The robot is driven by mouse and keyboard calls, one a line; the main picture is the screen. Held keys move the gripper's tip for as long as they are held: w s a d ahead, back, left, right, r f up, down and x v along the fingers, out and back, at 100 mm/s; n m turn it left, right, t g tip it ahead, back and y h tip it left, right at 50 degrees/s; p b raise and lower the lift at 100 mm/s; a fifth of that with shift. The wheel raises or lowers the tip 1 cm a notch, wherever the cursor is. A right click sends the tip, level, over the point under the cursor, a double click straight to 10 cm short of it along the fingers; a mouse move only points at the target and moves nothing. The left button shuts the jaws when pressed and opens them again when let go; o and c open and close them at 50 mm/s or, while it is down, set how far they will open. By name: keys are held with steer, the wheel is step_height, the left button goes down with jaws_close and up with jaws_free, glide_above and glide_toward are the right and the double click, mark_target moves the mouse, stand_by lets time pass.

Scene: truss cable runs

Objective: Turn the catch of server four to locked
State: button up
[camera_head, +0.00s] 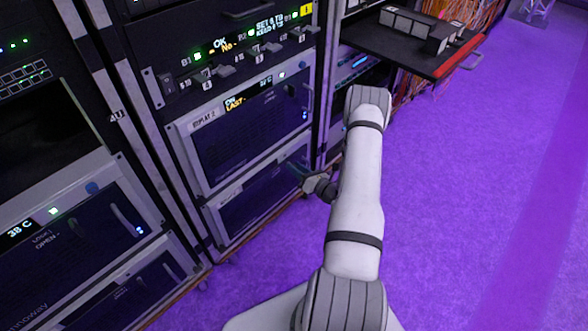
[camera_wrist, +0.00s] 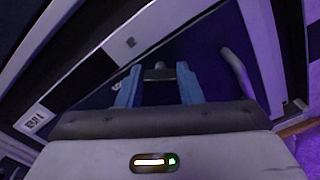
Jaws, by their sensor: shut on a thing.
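My gripper (camera_head: 301,173) is at the front of the lowest server (camera_head: 258,205) in the middle rack, low near the floor. In the wrist view its two blue fingers (camera_wrist: 158,78) stand on either side of a small dark knob-like catch (camera_wrist: 158,72) on the dark server face, and they are shut on it. The catch's marks and its turned position cannot be read. In the head view the catch is hidden by my gripper.
A server with lit display (camera_head: 250,130) sits directly above, under a row of switches (camera_head: 245,58). A curved handle (camera_wrist: 236,72) stands right of the catch. A dark tray with red edge (camera_head: 415,42) juts out behind my arm. Purple floor on the right is clear.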

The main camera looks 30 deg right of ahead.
steer(key=m, duration=0.3)
steer(key=shift+a+f+m+p, duration=0.15)
steer(key=shift+a+m+p, duration=0.05)
steer(key=shift+m+p, duration=0.15)
steer(key=shift+d, duration=0.2)
stand_by(0.7)
steer(key=o, duration=1)
steer(key=shift+p+v, duration=1)
steer(key=shift+v, duration=2.95)
